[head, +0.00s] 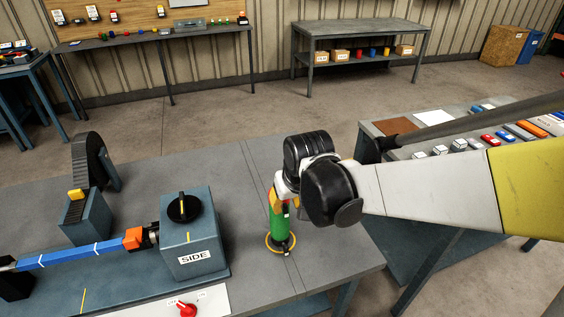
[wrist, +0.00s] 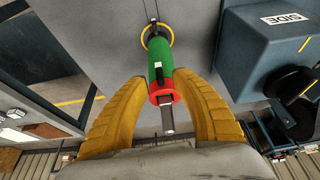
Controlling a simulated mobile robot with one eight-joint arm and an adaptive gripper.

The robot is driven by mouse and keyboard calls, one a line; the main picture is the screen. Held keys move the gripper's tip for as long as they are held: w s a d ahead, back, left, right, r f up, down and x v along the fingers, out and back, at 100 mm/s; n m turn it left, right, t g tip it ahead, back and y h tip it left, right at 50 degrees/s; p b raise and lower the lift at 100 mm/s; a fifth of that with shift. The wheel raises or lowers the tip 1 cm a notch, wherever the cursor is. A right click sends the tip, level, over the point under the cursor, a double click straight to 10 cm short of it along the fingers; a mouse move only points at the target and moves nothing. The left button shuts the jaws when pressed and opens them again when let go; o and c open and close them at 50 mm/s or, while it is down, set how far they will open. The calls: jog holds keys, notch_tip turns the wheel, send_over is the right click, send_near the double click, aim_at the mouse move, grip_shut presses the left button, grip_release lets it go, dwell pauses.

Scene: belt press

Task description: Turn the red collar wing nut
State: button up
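A green cylinder (head: 278,224) stands upright on the grey bench inside a yellow ring. Its top end carries a red collar (wrist: 165,97), with a grey tab or stem sticking out of it. In the head view my gripper (head: 278,201) is over the cylinder's top and hides most of the collar. Wings on the collar are not plainly seen.
A blue-grey box marked SIDE (head: 190,245) with a black knob stands left of the cylinder, joined to a blue bar (head: 80,254). A red switch knob (head: 187,309) is at the front. The bench (head: 228,164) is bare behind the cylinder.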

aim_at(287, 208)
jog(key=b+x, duration=0.1)
jog(key=x, duration=0.3)
jog(key=shift+w+f, duration=0.2)
jog(key=shift+f, duration=0.05)
grip_shut()
